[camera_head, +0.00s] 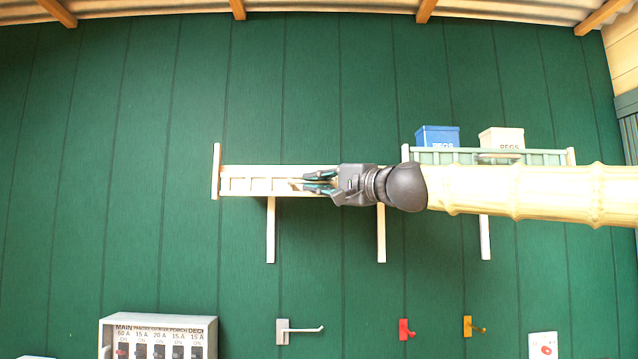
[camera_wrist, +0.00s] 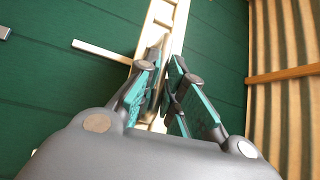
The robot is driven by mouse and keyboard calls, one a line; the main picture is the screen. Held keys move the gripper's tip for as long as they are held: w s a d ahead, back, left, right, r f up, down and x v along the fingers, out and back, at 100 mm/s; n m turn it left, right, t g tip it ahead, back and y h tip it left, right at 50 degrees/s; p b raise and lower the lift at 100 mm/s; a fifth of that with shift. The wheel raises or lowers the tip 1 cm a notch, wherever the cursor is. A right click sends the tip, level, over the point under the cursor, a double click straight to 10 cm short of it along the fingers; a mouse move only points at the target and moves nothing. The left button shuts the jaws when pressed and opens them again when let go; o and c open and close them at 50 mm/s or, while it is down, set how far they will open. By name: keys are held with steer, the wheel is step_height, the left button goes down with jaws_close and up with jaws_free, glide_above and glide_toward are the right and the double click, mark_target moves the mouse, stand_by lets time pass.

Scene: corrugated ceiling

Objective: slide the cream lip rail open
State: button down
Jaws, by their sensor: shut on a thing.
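The cream lip rail (camera_head: 250,184) runs along the front of a wall shelf left of centre in the head view. My gripper (camera_head: 306,183) is at the right part of that rail, reaching in from the right. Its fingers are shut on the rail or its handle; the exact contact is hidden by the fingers. In the wrist view the cream rail (camera_wrist: 163,14) runs up from between my fingertips (camera_wrist: 167,68). The right end of the rail is hidden behind my gripper.
To the right is a pale green railed shelf (camera_head: 545,158) carrying a blue box (camera_head: 437,137) and a cream box (camera_head: 500,139).

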steer(key=c, duration=1.5)
jaws_free()
steer(key=shift+s+d, duration=0.1)
steer(key=v, duration=1.1)
steer(key=shift+s+d, duration=0.25)
steer(key=shift+d, duration=0.1)
